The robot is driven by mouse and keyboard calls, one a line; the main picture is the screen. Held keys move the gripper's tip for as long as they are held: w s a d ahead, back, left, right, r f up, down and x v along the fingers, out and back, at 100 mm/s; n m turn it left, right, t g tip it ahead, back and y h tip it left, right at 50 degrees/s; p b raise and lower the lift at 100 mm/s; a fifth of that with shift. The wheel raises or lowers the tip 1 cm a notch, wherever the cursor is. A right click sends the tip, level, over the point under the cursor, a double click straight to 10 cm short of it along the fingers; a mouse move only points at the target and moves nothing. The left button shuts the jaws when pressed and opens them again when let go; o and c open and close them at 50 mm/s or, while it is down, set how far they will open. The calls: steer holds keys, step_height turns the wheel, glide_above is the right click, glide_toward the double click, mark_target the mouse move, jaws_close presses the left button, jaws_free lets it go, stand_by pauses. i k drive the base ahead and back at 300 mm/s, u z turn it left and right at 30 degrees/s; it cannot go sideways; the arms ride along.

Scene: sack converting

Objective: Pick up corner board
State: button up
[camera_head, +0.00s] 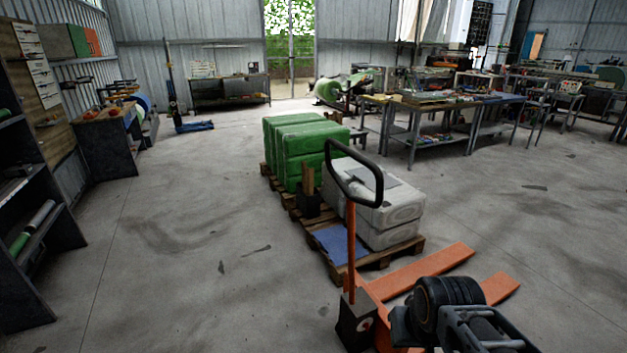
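No thing shows clearly as a corner board. A short brown upright piece (308,180) stands on the pallet between the green bales and the pale sacks, with a dark block at its foot; I cannot tell whether it is the corner board. Dark parts of my arm fill the bottom right, with a ringed black cylinder and a grey frame. My gripper's fingers cannot be made out among them, and nothing is seen held. These parts are well in front of the pallet and apart from the brown piece.
An orange pallet jack (421,272) with a tall black handle stands before the wooden pallets (377,260). Green bales (301,147) and pale sacks (396,208) load them. A blue sheet (337,241) lies at the front. Shelving (30,230) stands left, worktables (430,107) back right. The left floor is open.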

mark_target(310, 171)
steer(key=u, duration=0.5)
steer(key=i, duration=1.2)
steer(key=u, duration=0.65)
steer(key=i, duration=2.3)
steer(key=z, duration=0.95)
steer(key=i, duration=1.65)
steer(key=z, duration=0.8)
